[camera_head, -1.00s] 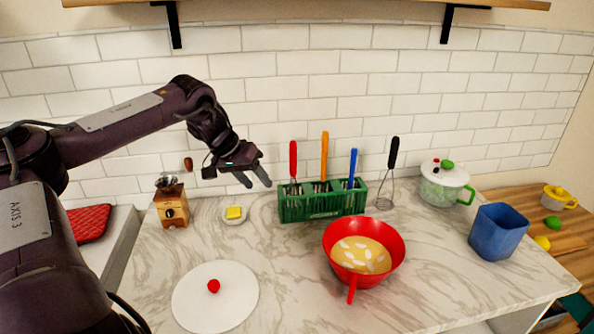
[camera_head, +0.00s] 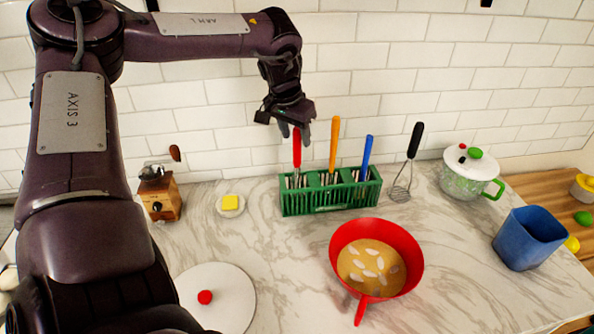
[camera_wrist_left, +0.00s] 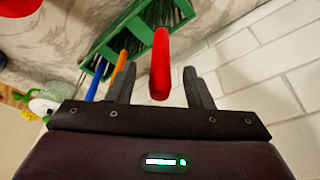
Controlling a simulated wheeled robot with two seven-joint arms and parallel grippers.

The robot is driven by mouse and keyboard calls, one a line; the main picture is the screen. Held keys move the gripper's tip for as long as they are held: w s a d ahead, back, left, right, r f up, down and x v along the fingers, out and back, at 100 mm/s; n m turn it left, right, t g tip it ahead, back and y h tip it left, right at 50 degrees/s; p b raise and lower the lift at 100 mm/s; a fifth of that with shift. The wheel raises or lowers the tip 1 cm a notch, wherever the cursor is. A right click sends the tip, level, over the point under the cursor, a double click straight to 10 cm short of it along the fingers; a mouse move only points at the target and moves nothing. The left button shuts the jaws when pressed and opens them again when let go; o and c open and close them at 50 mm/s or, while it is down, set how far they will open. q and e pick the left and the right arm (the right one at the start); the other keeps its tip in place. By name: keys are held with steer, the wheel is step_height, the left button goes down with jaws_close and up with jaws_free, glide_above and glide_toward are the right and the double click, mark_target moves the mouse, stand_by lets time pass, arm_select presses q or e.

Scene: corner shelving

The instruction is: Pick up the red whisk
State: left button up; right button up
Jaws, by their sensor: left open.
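The red whisk (camera_head: 297,148) stands upright in the left compartment of the green rack (camera_head: 331,199), its red handle up and its wires partly hidden by the rack. My left gripper (camera_head: 295,131) is open, pointing down at the top of the red handle. In the left wrist view the red handle (camera_wrist_left: 160,64) shows between the two open fingers (camera_wrist_left: 160,88), with a gap on each side. The right gripper is in no view.
An orange-handled utensil (camera_head: 334,145) and a blue-handled one (camera_head: 366,157) stand in the same rack. A black-handled whisk (camera_head: 414,141) leans to the right. The tiled wall (camera_head: 440,60) is close behind.

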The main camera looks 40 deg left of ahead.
mark_target(298, 144)
arm_select(q)
steer(key=p+x, duration=0.1)
steer(key=x, duration=0.2)
steer(key=shift+w+f+p, duration=0.15)
steer(key=shift+f+p, duration=0.05)
steer(key=shift+p, duration=0.15)
steer(key=shift+w+a+f, duration=0.1)
steer(key=shift+f, duration=0.25)
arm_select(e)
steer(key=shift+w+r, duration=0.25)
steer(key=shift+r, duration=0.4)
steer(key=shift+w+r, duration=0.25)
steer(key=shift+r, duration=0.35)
arm_select(q)
jaws_close()
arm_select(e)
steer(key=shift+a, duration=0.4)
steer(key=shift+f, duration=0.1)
